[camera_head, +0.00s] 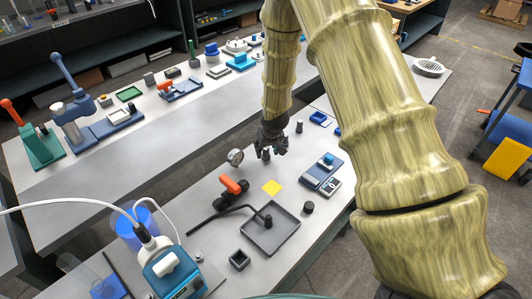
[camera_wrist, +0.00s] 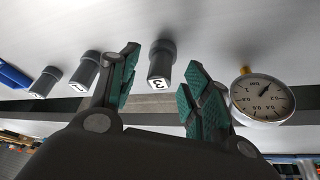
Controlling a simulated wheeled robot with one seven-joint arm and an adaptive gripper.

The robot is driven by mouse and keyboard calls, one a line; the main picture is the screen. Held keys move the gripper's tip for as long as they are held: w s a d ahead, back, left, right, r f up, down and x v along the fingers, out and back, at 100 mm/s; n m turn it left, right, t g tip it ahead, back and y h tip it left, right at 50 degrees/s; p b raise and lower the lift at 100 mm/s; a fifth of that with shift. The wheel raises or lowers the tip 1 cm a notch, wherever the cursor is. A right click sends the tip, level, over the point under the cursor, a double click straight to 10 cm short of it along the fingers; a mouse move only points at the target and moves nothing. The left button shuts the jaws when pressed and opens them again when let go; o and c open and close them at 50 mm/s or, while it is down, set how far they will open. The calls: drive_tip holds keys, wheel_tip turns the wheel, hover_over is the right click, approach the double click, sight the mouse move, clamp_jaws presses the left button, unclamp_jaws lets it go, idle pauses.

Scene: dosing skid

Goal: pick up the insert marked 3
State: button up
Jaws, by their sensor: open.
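The insert marked 3 (camera_wrist: 161,62) is a dark grey cylinder with a white label, standing on the light bench top in the wrist view. My gripper (camera_wrist: 162,72) is open, with one green-padded finger on each side of the insert in the picture. I see no contact, and I cannot tell how far the insert lies beyond the fingertips. In the head view my gripper (camera_head: 273,146) is low over the bench. A small dark piece (camera_head: 266,155) just below it is probably this insert, partly hidden by the fingers.
A pressure gauge (camera_wrist: 262,98) stands close to the right finger; it also shows in the head view (camera_head: 235,157). Another insert marked 1 (camera_wrist: 86,68) and a further labelled insert (camera_wrist: 46,81) stand to the left.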

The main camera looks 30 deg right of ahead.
drive_tip(key=shift+x, duration=1.05)
drive_tip(key=c, duration=0.9)
drive_tip(key=shift+r, duration=0.1)
